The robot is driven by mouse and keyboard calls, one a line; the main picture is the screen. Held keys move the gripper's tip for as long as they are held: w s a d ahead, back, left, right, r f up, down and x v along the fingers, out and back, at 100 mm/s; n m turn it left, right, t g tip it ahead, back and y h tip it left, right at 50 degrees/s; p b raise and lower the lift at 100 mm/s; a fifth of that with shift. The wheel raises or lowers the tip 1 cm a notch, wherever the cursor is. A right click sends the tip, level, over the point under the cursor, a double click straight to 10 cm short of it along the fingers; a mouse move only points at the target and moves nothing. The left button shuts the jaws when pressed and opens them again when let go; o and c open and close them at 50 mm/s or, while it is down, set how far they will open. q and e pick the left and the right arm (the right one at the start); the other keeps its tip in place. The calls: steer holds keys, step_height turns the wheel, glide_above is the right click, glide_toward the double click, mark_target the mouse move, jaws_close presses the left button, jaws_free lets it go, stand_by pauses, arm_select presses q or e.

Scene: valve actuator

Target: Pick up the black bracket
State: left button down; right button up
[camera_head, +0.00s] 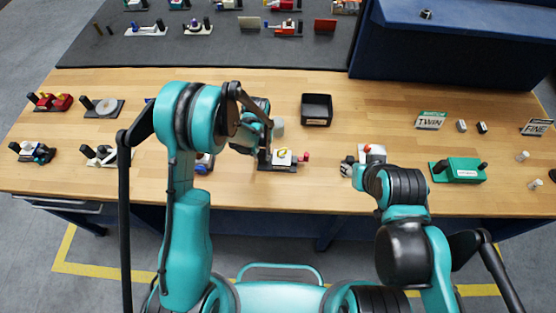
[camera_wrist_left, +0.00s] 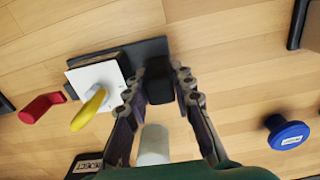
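The black bracket (camera_wrist_left: 158,82) shows in the left wrist view as a dark upright block at the end of a dark base plate. Beside it on the plate is a white square piece with a yellow handle (camera_wrist_left: 90,108). My left gripper (camera_wrist_left: 157,76) is open, with one finger on each side of the block; narrow gaps seem to remain. In the head view my left gripper (camera_head: 264,152) is low over the table at the left end of this assembly, and mostly covers the bracket. My right arm reaches in at the right; its fingers cannot be made out.
A white cylinder (camera_wrist_left: 153,145) stands close by, below the fingers in the wrist view. A blue round knob (camera_wrist_left: 288,133) and a red handle (camera_wrist_left: 42,107) are nearby. An empty black bin (camera_head: 316,110) stands behind.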

stand_by(0.3)
arm_select(q)
step_height(320, 180, up, 9)
steer(key=shift+f, duration=4.1)
steer(key=shift+f, duration=0.45)
